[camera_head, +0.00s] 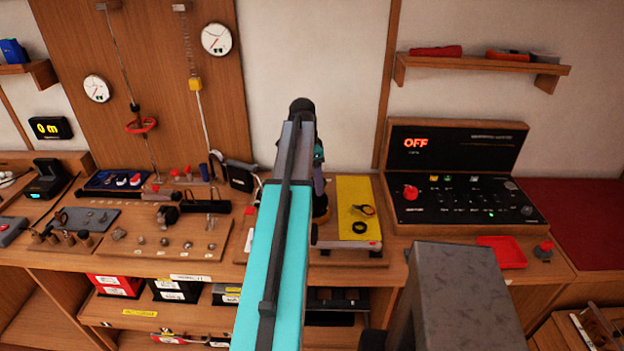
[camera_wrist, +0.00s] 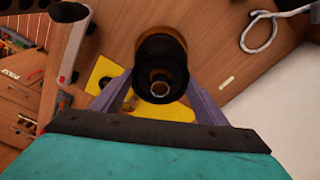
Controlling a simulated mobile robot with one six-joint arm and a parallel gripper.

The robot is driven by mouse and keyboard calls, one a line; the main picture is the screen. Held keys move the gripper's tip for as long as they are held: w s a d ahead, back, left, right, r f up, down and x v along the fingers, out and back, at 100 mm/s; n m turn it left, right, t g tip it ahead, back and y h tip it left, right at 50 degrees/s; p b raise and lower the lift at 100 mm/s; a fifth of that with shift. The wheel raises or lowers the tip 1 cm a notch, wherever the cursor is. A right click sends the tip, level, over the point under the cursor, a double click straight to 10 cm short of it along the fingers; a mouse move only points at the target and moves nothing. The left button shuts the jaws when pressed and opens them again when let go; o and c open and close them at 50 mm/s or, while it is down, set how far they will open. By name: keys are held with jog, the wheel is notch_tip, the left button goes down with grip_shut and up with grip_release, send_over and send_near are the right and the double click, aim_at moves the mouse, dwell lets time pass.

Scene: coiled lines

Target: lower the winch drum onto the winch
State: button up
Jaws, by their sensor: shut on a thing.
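The winch drum (camera_wrist: 160,48) is a black, round, stepped body with a metal-lined hole facing the camera in the wrist view. My gripper (camera_wrist: 158,88) has purple-grey fingers, one on each side of the drum, and is shut on it. In the head view my turquoise arm covers much of the gripper (camera_head: 320,178), and a dark part of the drum (camera_head: 320,203) shows below the fingers, above the bench. The winch cannot be made out; the drum and my arm hide what lies beneath. I cannot tell whether the drum touches anything.
A yellow-topped plate (camera_head: 356,192) with a black ring (camera_head: 359,227) and small tools lies just right of the drum. A black control panel reading OFF (camera_head: 455,175) stands further right, with a red tray (camera_head: 502,252) before it. Boards with small parts (camera_head: 165,240) crowd the bench left.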

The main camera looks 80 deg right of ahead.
jog(key=shift+f+b, duration=0.5)
jog(key=shift+f, duration=0.65)
jog(key=o, duration=1.7)
jog(key=shift+c, duration=0.2)
jog(key=shift+r+p, duration=1.5)
jog(key=shift+r, duration=1.05)
notch_tip(320, 180, up, 14)
jog(key=w+a+b, duration=0.1)
jog(key=b, duration=0.3)
jog(key=shift+w+f+b, duration=0.2)
jog(key=shift+b, duration=0.15)
